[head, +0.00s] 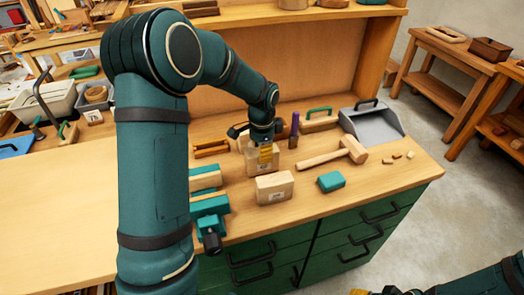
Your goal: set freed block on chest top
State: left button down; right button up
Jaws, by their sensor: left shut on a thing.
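My left gripper (264,150) points down over the wooden top (330,198) of the green drawer chest (285,256). It is shut on a pale wooden block (251,162), partly hidden by the fingers. I cannot tell whether this block touches the top. A second pale block (274,188) with a small label stands just in front of it. A teal vise (209,208) sits to the left at the chest's front edge. Part of my right arm shows at the bottom right; its gripper is largely cut off by the frame's lower edge.
A green-handled brush (318,121) is behind. Small wood bits lie at far right. Bare top shows along the front right.

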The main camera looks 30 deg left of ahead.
pick_arm(q)
jog(key=c, duration=0.5)
grip_release()
jog(key=shift+f, duration=0.15)
notch_tip(320, 180, up, 12)
jog(key=shift+r+p, duration=0.2)
jog(key=shift+p, duration=1.05)
